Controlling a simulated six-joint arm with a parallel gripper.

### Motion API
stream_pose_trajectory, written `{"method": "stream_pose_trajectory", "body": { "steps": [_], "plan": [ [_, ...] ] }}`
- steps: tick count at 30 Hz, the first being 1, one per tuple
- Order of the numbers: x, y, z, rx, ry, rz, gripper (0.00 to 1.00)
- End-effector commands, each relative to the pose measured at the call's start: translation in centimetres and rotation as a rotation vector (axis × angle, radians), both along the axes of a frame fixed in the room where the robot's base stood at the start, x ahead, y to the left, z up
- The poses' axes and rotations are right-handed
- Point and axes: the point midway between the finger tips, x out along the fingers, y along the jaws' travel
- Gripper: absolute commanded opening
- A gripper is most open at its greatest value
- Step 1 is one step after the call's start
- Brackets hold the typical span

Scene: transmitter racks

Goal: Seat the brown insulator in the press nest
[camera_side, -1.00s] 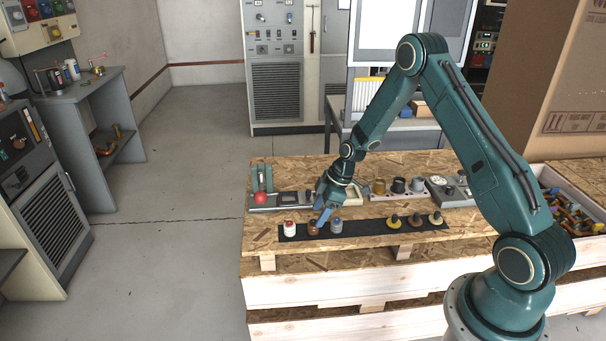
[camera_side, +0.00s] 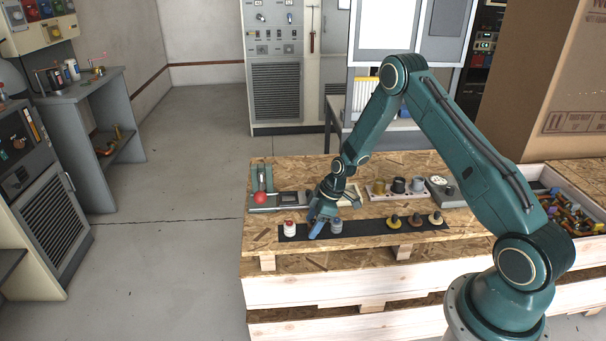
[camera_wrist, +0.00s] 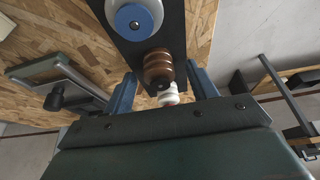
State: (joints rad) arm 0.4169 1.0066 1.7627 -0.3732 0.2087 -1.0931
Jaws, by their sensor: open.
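The brown insulator (camera_wrist: 158,66) stands on the black strip, between my gripper's two blue fingers in the wrist view, with a gap on each side. In the side view my gripper hides it. My gripper (camera_side: 318,228) is open, low over the strip, and its fingers also show in the wrist view (camera_wrist: 161,80). The press (camera_side: 262,189), with a red ball on its lever, stands at the board's left end. I cannot make out its nest clearly.
A white-and-red insulator (camera_side: 290,228) stands just left of my gripper on the black strip (camera_side: 366,230). A blue-grey insulator (camera_side: 336,226) stands just right. Several yellow-brown pieces (camera_side: 415,219) stand farther right. A block with several round pieces (camera_side: 398,187) and a meter box (camera_side: 446,188) are behind.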

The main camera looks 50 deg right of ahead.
Motion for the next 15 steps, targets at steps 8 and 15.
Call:
{"method": "stream_pose_trajectory", "body": {
  "steps": [8, 15],
  "plan": [
    [-0.01, 0.01, 0.03, 0.0, 0.0, 0.0, 0.57],
    [-0.01, 0.0, 0.04, 0.0, 0.0, 0.0, 0.26]
  ]
}}
